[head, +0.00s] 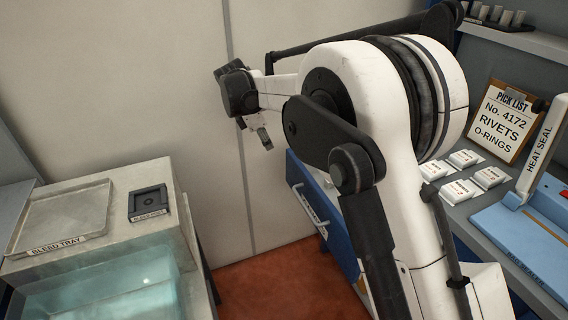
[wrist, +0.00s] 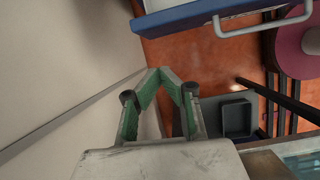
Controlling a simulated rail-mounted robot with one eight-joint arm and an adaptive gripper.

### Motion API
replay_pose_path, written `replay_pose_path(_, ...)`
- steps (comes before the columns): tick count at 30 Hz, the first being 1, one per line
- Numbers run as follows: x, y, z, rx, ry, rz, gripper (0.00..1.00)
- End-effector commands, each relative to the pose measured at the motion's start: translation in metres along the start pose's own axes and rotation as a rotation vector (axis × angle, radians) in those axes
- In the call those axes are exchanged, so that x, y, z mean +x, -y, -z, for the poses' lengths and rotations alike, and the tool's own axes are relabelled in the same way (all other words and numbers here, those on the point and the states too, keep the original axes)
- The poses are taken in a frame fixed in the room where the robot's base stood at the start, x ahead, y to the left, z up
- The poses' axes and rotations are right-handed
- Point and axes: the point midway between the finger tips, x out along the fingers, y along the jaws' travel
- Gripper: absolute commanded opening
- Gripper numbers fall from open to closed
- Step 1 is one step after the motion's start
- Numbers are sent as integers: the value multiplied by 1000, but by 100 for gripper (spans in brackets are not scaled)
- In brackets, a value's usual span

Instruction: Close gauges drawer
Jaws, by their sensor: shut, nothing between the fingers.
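A blue drawer front (head: 338,232) shows in the head view, just below and right of my gripper, partly hidden by my arm. It carries a pale handle and a label too small to read surely. In the wrist view a blue front (wrist: 180,16) with a pale bar handle (wrist: 250,32) crosses the top edge, beyond my fingertips. I cannot tell from these views how far the drawer stands out. My gripper (head: 265,140) is shut and empty, in the air by the wall panel; its green-padded fingers (wrist: 160,73) meet at the tips in the wrist view, apart from the drawer.
A bench with a bleed tray (head: 60,215), a dark small tray (head: 149,203) and a clear bluish tank (head: 110,285) stands at left. At right, a counter holds white packets (head: 463,158), a pick list (head: 507,120) and a heat sealer (head: 530,235). Red floor (head: 285,285) lies between.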

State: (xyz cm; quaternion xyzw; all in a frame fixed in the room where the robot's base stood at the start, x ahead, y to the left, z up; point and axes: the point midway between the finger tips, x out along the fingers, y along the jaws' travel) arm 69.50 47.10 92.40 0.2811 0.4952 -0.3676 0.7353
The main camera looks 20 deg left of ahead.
Motion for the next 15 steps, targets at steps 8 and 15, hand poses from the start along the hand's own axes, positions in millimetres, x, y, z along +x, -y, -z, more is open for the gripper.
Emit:
replay_pose_path(8, 17, -13, 32, -100, 20, 15, 0)
replay_pose_path(15, 44, -12, 32, -99, 19, 16, 0)
